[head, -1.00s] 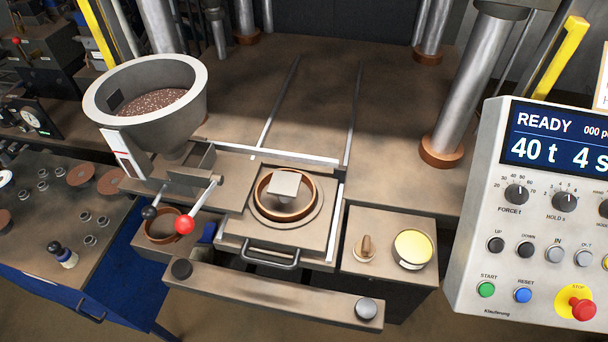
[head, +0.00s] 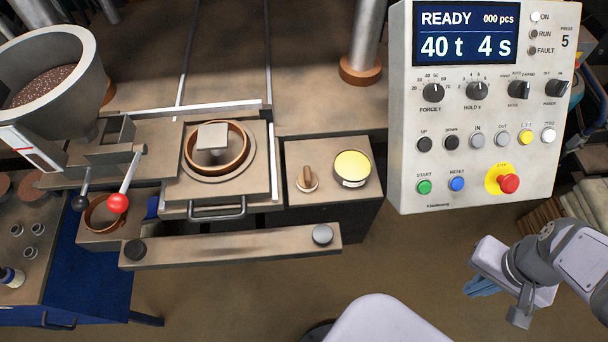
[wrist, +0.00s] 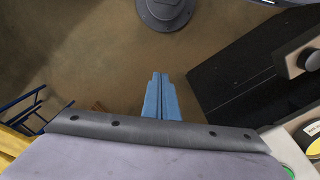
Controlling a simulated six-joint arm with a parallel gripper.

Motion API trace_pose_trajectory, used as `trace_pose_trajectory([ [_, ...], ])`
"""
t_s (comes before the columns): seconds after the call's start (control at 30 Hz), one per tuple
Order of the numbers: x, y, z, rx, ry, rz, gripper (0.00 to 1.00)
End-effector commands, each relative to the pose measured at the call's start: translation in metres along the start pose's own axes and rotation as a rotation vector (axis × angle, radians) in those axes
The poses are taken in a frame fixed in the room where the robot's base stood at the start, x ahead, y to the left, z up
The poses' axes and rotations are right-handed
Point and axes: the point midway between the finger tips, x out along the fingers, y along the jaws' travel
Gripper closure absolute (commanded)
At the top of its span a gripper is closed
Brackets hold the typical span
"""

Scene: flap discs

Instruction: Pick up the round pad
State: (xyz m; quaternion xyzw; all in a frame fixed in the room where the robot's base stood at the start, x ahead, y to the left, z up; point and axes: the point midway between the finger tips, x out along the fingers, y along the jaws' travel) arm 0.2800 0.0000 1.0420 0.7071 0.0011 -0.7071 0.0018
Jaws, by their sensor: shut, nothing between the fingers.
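My gripper (head: 482,288) is at the lower right of the head view, below the control panel and well apart from the pad. Its blue fingers (wrist: 161,97) are together and empty in the wrist view. A yellow round edge at that view's right border may be the pad, cut off by the frame.
A mould with a brown ring (head: 217,148) lies left of the pad. A bar with two buttons (head: 230,246) runs in front. A hopper (head: 52,85) is at far left. Floor shows below the panel.

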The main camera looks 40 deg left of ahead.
Motion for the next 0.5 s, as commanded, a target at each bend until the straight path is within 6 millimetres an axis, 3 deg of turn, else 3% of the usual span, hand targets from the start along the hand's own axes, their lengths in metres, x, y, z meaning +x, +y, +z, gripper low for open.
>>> trace_pose_trajectory([
  [0.37,0.0000,0.0000,0.0000,0.000,0.000,0.000,1.00],
  [0.4,0.0000,0.0000,0.0000,0.000,0.000,0.000,0.98],
  [0.5,0.0003,-0.0015,-0.0009,-0.004,0.000,0.000,0.77],
])
